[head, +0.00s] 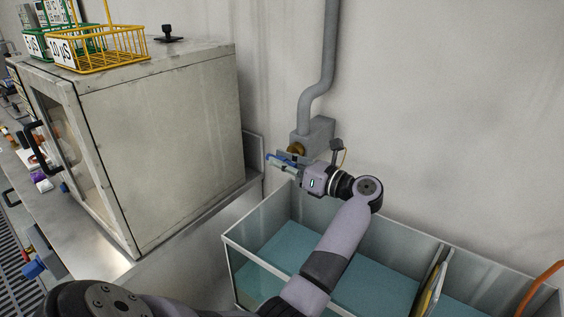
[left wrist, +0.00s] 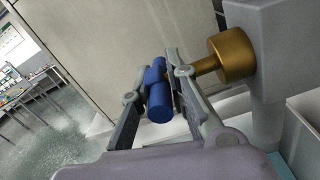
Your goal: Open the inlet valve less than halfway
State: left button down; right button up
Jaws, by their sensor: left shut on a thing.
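The inlet valve has a blue handle (left wrist: 159,97) and a brass body (left wrist: 232,55) on a grey wall box. In the head view the brass body (head: 296,148) shows at the foot of a grey pipe. My left gripper (head: 279,162) reaches over the tank to the valve. In the left wrist view my left gripper (left wrist: 165,92) has its fingers on either side of the blue handle and is shut on it. The fingers hide part of the handle, and its exact turn is hard to tell. My right gripper is not in view.
A tank (head: 229,241) with blue-green liquid stands below the valve, with a divider at its right. A large grey cabinet (head: 170,145) stands left of the valve. A yellow wire basket (head: 110,56) and a green one sit on top of it. The wall at right is bare.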

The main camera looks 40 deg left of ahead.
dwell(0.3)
pick_arm(q)
jog(key=shift+h+b, duration=0.5)
jog(key=shift+h, duration=0.6)
jog(key=shift+r+h, duration=0.15)
jog(key=shift+h, duration=1.05)
jog(key=shift+t+h, duration=0.3)
jog(key=shift+h, duration=0.6)
jog(key=c, duration=1.6)
grip_release()
jog(key=shift+o, duration=0.2)
